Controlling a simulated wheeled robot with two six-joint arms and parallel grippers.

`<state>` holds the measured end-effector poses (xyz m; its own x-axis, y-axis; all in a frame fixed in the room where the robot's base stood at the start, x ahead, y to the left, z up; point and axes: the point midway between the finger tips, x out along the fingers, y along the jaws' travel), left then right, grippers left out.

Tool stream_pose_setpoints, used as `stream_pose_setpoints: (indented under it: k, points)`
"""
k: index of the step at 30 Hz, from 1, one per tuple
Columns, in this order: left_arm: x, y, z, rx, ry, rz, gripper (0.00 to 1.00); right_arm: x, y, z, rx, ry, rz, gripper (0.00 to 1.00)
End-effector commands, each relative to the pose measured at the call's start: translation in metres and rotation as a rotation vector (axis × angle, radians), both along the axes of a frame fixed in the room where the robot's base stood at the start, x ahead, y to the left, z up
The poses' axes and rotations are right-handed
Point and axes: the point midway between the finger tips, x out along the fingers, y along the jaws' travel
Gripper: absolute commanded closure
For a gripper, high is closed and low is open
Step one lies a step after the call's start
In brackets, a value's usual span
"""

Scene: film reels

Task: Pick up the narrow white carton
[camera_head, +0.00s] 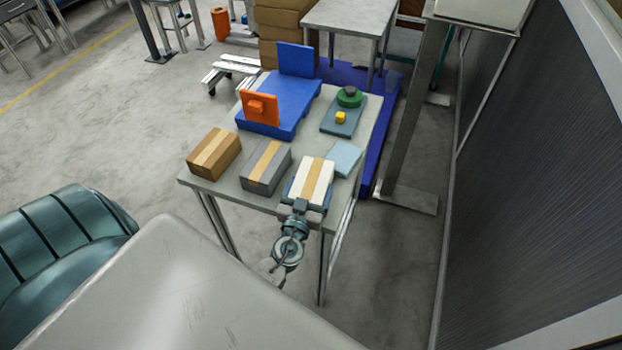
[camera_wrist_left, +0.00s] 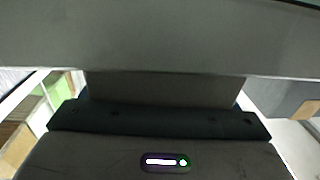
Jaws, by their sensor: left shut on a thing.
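The narrow white carton (camera_head: 312,182) with a tan stripe is at the near right end of the grey table (camera_head: 228,192). My left gripper (camera_head: 306,196) reaches it from the near side and is shut on it, with a finger along each side. In the head view I cannot tell whether the carton touches the table or is slightly raised. In the left wrist view, a dark shaded surface fills the upper part, and I cannot tell whether it is the carton. My right gripper is not in view.
A grey carton (camera_head: 265,168) and a brown carton (camera_head: 213,155) stand to the left. A light blue flat item (camera_head: 345,159) lies close behind on the right. Farther back are a blue tray (camera_head: 285,97) with an orange block (camera_head: 261,110) and a slate board (camera_head: 337,127).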

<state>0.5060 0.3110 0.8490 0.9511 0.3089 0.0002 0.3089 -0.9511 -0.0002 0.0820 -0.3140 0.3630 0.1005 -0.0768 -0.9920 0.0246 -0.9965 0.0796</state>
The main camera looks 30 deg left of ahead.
Motion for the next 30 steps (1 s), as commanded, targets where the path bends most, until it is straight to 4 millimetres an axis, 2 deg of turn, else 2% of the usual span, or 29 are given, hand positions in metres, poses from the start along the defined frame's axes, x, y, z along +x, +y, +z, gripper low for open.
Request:
stream_pose_setpoints:
  k: [8, 24, 30]
  points:
    - [0.0, 0.0, 0.018, -0.001, -0.003, 0.001, 0.52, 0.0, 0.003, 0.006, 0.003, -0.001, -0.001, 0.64]
    - [0.0, 0.0, 0.091, -0.001, -0.003, 0.0, 0.52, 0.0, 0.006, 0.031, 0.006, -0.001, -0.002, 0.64]
    - [0.0, 0.0, 0.1, -0.001, -0.001, 0.0, 0.52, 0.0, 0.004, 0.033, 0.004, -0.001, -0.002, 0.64]
